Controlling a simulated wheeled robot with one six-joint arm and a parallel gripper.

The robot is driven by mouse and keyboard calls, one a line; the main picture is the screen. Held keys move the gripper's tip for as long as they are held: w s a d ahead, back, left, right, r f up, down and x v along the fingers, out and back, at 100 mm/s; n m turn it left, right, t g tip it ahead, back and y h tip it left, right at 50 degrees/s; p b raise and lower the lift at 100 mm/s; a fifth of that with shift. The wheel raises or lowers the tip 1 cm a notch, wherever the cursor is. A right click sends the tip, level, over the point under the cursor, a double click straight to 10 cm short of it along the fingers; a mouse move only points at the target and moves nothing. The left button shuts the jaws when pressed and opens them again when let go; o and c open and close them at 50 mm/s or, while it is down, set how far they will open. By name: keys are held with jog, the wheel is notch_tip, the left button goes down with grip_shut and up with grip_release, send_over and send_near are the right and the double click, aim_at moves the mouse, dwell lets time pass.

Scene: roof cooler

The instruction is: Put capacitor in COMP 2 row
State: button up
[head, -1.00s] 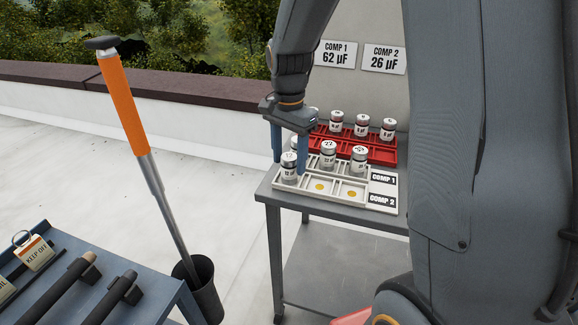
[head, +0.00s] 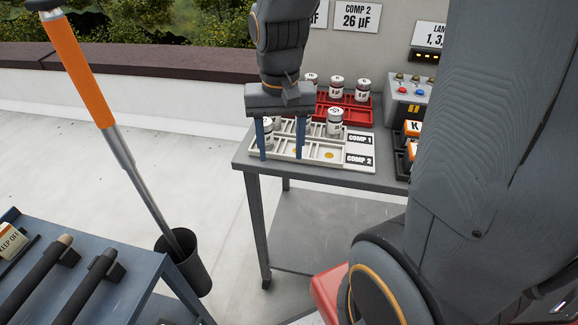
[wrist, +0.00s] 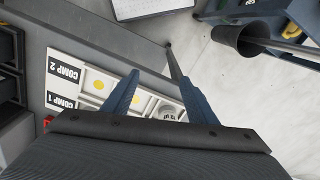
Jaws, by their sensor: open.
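The white tray (head: 314,160) has a COMP 1 row at the back and a COMP 2 row in front. A silver capacitor (head: 268,131) stands at the left end, partly behind a finger; the wrist view shows this capacitor (wrist: 168,113) in line with the COMP 2 row. Two COMP 2 cells beside the label are empty, with yellow dots (head: 328,155). Another capacitor (head: 335,122) stands in the COMP 1 row; others there are partly hidden. My gripper (head: 281,157) is open, fingers pointing down at the tray's left part. It also shows in the wrist view (wrist: 159,80). Nothing is gripped.
A red tray (head: 355,116) with several capacitors stands behind. A control box (head: 408,98) and orange-topped parts (head: 412,130) are at the right. A COMP 2 26 µF sign (head: 357,17) hangs above. A bin (head: 184,262) with an orange-handled pole and a blue cart (head: 130,298) stand left.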

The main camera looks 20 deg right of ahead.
jog(key=s+f+n, duration=0.3)
jog(key=s, duration=0.3)
jog(key=shift+f+n, duration=0.15)
jog(key=shift+n, duration=0.15)
